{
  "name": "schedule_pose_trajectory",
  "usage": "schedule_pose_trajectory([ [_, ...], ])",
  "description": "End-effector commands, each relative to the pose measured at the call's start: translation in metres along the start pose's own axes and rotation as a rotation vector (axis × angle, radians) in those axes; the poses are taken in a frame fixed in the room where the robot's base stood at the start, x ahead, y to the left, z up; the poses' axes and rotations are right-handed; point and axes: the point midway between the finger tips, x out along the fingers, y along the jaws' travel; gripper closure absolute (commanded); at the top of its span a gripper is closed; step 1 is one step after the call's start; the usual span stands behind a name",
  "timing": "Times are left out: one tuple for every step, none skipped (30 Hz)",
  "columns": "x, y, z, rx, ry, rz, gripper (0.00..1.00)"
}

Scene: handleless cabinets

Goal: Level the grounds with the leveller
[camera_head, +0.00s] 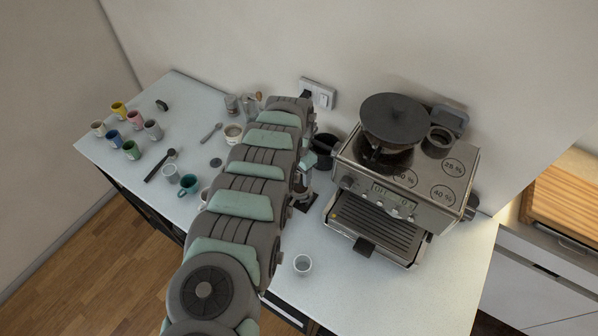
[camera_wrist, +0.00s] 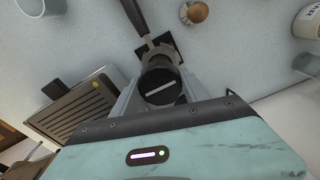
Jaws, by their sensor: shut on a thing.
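The leveller (camera_wrist: 161,84) is a round black tool with a pale line across its top. My gripper (camera_wrist: 160,92) is shut on it in the wrist view. It is over the round head of a portafilter (camera_wrist: 152,46), whose dark handle points to the top of the picture. The portafilter rests on a small black mat (camera_wrist: 174,42). The leveller covers the basket, so the grounds are hidden, and I cannot tell whether it touches the rim. In the head view my arm hides most of this, with my gripper (camera_head: 301,184) low over the black mat (camera_head: 306,204).
The espresso machine (camera_head: 447,196) stands to the right of my gripper, with a dark hopper on top. Several coloured cups stand at the left. A wooden knob (camera_wrist: 195,12) is near the mat. A dark container (camera_head: 325,147) stands behind.

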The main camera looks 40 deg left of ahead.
Motion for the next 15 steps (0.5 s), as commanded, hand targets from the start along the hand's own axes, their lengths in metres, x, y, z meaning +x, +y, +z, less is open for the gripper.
schedule_pose_trajectory([
  [0.005, 0.0, 0.0, 0.0, 0.001, -0.001, 1.0],
  [0.007, 0.0, 0.0, 0.0, 0.001, -0.001, 1.0],
  [0.01, 0.0, 0.0, 0.0, 0.001, -0.001, 1.0],
  [0.012, 0.0, 0.0, 0.0, 0.0, -0.001, 1.0],
  [0.013, -0.001, 0.0, -0.001, 0.0, -0.001, 1.0],
  [0.016, -0.001, 0.001, -0.001, 0.0, -0.001, 1.0],
  [0.018, 0.0, 0.0, -0.001, 0.0, -0.001, 1.0],
  [0.019, 0.0, 0.0, 0.0, 0.0, -0.001, 1.0],
  [0.022, 0.0, 0.0, 0.0, -0.001, 0.0, 1.0],
  [0.024, 0.0, 0.0, 0.0, -0.001, 0.0, 1.0],
  [0.025, 0.0, 0.0, 0.0, -0.001, 0.0, 1.0],
  [0.028, 0.0, 0.0, 0.0, -0.001, 0.0, 1.0],
  [0.03, 0.0, 0.0, 0.0, -0.001, 0.0, 1.0],
  [0.031, 0.0, 0.0, 0.0, -0.001, 0.0, 1.0],
  [0.034, 0.0, 0.0, 0.0, -0.001, 0.0, 1.0],
])
